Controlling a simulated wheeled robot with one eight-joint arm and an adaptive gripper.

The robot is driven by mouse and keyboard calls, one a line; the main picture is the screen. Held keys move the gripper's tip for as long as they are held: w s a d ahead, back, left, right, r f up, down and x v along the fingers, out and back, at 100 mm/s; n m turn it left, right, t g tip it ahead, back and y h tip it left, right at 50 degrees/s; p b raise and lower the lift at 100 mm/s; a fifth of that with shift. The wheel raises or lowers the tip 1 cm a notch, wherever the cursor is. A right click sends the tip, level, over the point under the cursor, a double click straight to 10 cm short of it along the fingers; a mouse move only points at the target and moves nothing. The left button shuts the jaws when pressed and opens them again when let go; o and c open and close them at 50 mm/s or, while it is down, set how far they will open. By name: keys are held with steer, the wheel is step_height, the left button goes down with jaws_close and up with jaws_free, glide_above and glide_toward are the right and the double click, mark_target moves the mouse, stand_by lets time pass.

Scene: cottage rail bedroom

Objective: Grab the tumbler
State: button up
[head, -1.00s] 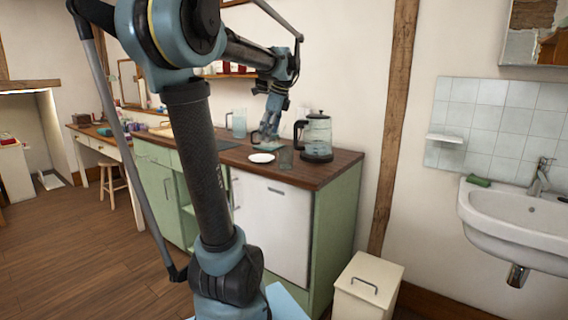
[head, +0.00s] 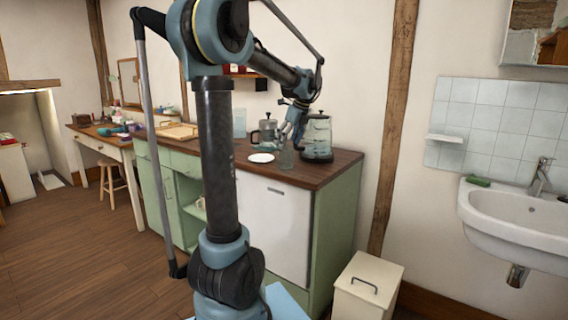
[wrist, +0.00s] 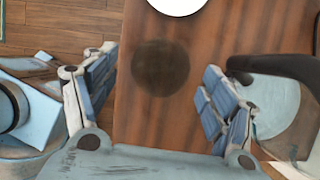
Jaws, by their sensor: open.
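The tumbler (head: 286,159) is a small clear glass standing on the dark wooden counter, between the white plate and the glass kettle. In the wrist view it appears from above as a dark round shape (wrist: 160,67) between the fingers. My gripper (head: 291,138) points down just above the tumbler, and in the head view it overlaps the tumbler's upper part. In the wrist view my gripper (wrist: 158,78) has its fingers spread wide, with nothing held. I cannot tell how far the fingertips are above the rim.
The glass kettle (head: 318,142) stands close on the right; its black handle (wrist: 275,66) is near my right finger. The white plate (head: 261,158) lies just left of the tumbler.

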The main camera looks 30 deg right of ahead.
mark_target(283, 156)
steer(key=shift+x, duration=4.1)
steer(key=c, duration=1.3)
